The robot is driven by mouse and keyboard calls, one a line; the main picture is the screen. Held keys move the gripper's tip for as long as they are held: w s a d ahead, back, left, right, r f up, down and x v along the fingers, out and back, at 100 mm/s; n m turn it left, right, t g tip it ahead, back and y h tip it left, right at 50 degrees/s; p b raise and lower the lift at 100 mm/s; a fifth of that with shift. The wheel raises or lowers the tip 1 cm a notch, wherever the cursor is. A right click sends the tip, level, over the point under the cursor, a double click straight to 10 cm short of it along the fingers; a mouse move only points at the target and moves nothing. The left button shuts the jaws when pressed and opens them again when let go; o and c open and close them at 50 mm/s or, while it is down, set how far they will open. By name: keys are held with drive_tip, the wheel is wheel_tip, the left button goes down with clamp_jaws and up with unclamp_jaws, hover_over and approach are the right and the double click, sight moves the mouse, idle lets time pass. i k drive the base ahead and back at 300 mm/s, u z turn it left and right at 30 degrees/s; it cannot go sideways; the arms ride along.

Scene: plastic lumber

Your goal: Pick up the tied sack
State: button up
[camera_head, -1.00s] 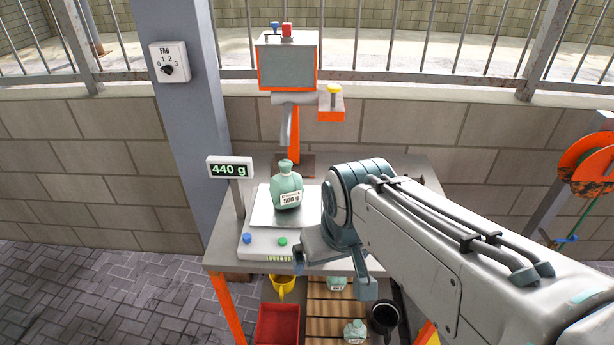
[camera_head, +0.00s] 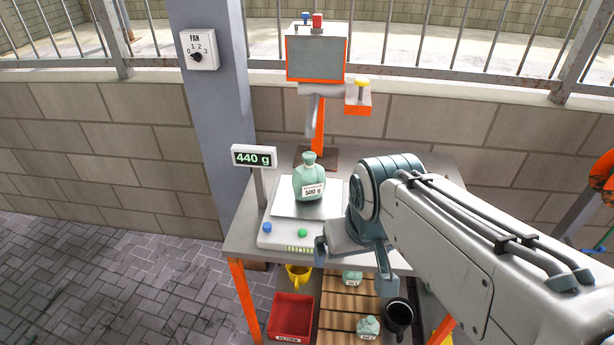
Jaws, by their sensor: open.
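The tied sack (camera_head: 309,180) is pale green with a narrow tied neck and a white "500 g" label. It stands upright on the pan of the scale (camera_head: 280,237), whose display (camera_head: 254,157) reads 440 g. My gripper (camera_head: 354,258) is open, its fingers pointing down near the table's front edge. It is to the right of and nearer than the sack, apart from it, with nothing seen between the fingers. My arm comes in from the right and covers part of the table's right side.
On the shelf below are a red bin (camera_head: 292,315), a yellow scoop or cup (camera_head: 298,274), other green sacks (camera_head: 368,327) on slats, and a black cup (camera_head: 398,316). A grey post (camera_head: 213,110) stands at left.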

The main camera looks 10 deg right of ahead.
sight(308, 180)
drive_tip(key=u, duration=2.05)
drive_tip(key=i, duration=1.3)
drive_tip(key=z, duration=3.25)
